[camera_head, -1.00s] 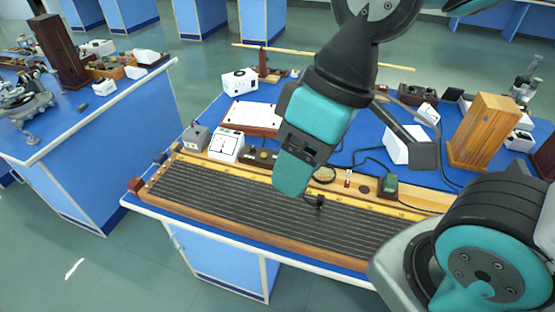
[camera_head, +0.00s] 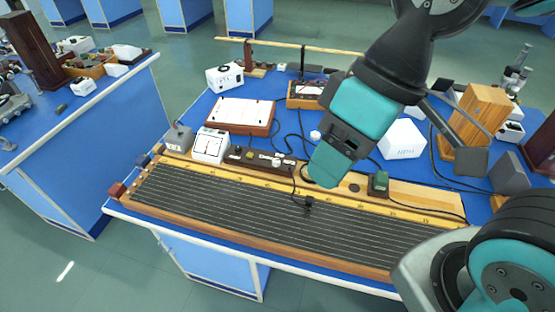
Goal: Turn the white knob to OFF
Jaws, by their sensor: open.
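My gripper (camera_head: 326,172), a teal and dark grey end, hangs over the bench at the back edge of the long slatted board. Its fingertips are hard to make out; it holds nothing that I can see. A small white round piece (camera_head: 315,135) is just left of my gripper on the blue top. Another small white piece (camera_head: 276,161) is on the dark strip behind the board. I cannot tell which is the white knob, and no OFF mark is readable. My gripper appears apart from both.
The slatted wooden board (camera_head: 240,203) fills the bench front. A white meter (camera_head: 210,145), a grey box (camera_head: 178,138), a framed sheet (camera_head: 240,113) and a white box (camera_head: 402,138) stand around. Cables lie at the middle. A wooden block (camera_head: 480,115) stands at the right.

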